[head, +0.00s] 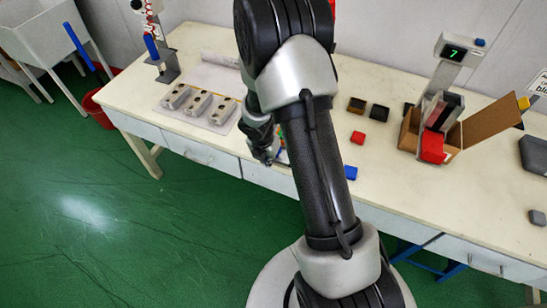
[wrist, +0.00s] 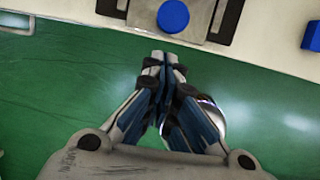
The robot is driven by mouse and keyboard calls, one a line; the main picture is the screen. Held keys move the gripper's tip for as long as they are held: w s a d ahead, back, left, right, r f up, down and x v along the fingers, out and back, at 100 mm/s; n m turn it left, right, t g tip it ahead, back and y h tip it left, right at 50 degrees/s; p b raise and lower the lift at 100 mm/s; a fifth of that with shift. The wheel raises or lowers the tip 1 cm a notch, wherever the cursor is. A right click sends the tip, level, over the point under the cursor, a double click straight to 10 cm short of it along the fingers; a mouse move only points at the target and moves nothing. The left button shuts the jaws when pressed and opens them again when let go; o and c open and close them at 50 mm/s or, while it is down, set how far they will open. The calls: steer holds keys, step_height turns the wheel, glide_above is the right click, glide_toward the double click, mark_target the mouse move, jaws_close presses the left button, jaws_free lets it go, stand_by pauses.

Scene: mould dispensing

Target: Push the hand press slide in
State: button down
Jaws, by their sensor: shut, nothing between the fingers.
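In the wrist view, a grey metal plate (wrist: 141,22) with a round blue piece (wrist: 173,16) on it sits at the table's front edge, with dark strips on both sides. It looks like the press slide, but its far part is cut off at the top. My gripper (wrist: 160,62) is shut and empty, just in front of the plate's near edge; whether it touches cannot be told. In the head view my gripper (head: 266,157) is at the table's front edge, and my arm hides most of what lies behind it.
An open cardboard box (head: 410,130) stands under a display stand reading 7. Green floor is free in front.

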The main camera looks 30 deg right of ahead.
steer(key=p+v, duration=0.2)
steer(key=v, duration=0.3)
steer(key=shift+w+r, duration=0.1)
steer(key=shift+r, duration=0.1)
